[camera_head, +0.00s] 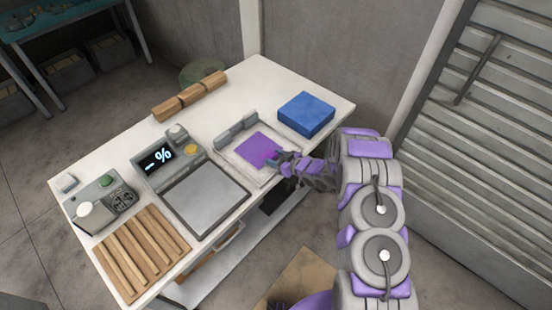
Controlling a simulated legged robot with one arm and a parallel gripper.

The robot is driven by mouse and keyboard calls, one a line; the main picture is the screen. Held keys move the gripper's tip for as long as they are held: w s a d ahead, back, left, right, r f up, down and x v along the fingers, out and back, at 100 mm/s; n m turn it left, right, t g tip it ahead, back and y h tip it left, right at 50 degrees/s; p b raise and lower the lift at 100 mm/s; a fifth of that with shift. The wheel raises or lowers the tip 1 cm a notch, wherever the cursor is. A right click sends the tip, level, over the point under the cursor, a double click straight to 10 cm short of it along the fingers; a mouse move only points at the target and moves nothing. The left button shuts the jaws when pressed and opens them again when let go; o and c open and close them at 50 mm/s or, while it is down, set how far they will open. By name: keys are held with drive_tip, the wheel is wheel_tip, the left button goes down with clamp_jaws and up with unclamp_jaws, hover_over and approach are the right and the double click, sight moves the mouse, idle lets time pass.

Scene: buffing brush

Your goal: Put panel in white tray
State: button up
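A flat purple square panel (254,147) lies over a pale, shallow, tray-like fixture (236,158) on the white table, with a grey block along its back left edge. Whether the panel touches the fixture's floor cannot be told. My gripper (273,159) comes in from the right, and its tip is at the panel's right corner. The fingertips are small and partly hidden by my wrist, so whether they are open or shut on the panel does not show. I cannot tell for sure whether this fixture is the white tray.
A blue block (306,114) is at the table's right. A grey scale-like device (205,197) with a lit display stands left of the fixture. A slatted wooden rack (142,252), a grey button box (103,201) and wooden blocks (190,96) are also on the white table (290,82).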

drive_tip(key=o, duration=0.5)
drive_tip(key=shift+d, duration=0.1)
drive_tip(key=shift+c, duration=0.2)
drive_tip(key=p+v, duration=0.1)
drive_tip(key=v, duration=1.1)
drive_tip(key=shift+d, duration=0.1)
